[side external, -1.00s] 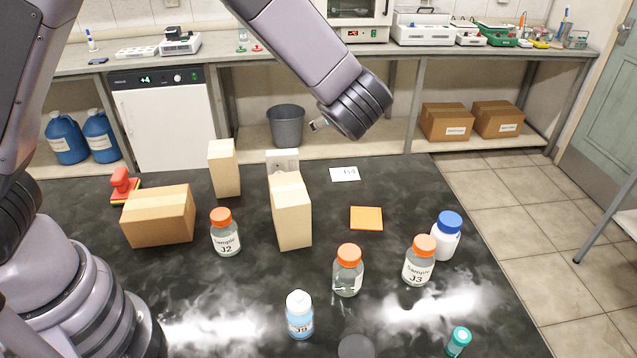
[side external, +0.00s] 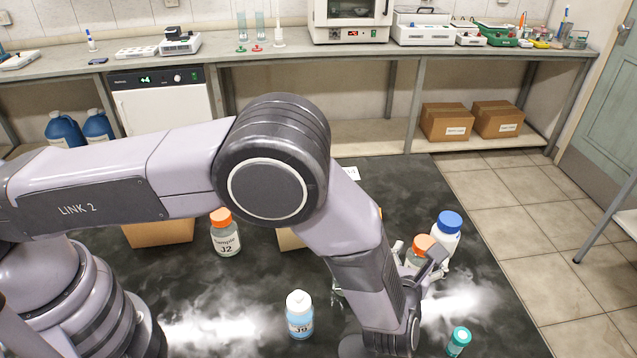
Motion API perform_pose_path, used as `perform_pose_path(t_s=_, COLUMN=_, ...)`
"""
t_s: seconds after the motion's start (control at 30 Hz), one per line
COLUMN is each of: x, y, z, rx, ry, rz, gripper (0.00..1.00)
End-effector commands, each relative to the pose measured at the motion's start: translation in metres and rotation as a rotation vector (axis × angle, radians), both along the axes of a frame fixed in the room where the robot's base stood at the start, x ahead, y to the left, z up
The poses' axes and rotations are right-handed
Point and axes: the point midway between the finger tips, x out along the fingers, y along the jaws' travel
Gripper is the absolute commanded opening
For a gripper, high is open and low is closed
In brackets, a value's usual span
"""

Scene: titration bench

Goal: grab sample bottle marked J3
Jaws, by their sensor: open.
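The sample bottle J3 (side external: 423,243) has an orange cap and a clear body. It stands upright on the black bench at the right, its label now hidden behind my gripper. My gripper (side external: 420,259) is open, with its fingers around or just in front of this bottle. Whether they touch it cannot be told. A bottle marked J2 (side external: 225,239), also orange-capped, stands at the left.
A white bottle with a blue cap (side external: 446,233) stands close behind and right of J3. A small teal-capped vial (side external: 459,340) is at the front right. My arm crosses over the bench and hides the boxes and another orange-capped bottle. The bench between J2 and J9 is clear.

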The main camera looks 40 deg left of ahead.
Motion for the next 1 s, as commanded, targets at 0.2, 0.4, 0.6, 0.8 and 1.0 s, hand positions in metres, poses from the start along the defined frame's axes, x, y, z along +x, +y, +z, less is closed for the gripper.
perform_pose_path(t_s=0.2, x=0.033, y=0.008, z=-0.014, rx=-0.002, ry=0.001, rz=0.004, gripper=0.75)
perform_pose_path(t_s=0.4, x=0.047, y=0.010, z=-0.017, rx=-0.002, ry=0.001, rz=0.001, gripper=0.75)
perform_pose_path(t_s=0.6, x=0.047, y=0.010, z=-0.017, rx=-0.002, ry=0.002, rz=0.001, gripper=0.74)
perform_pose_path(t_s=0.8, x=0.047, y=0.010, z=-0.017, rx=-0.002, ry=0.002, rz=0.001, gripper=0.48)
perform_pose_path(t_s=1.0, x=0.047, y=0.010, z=-0.017, rx=-0.002, ry=0.002, rz=0.001, gripper=0.22)
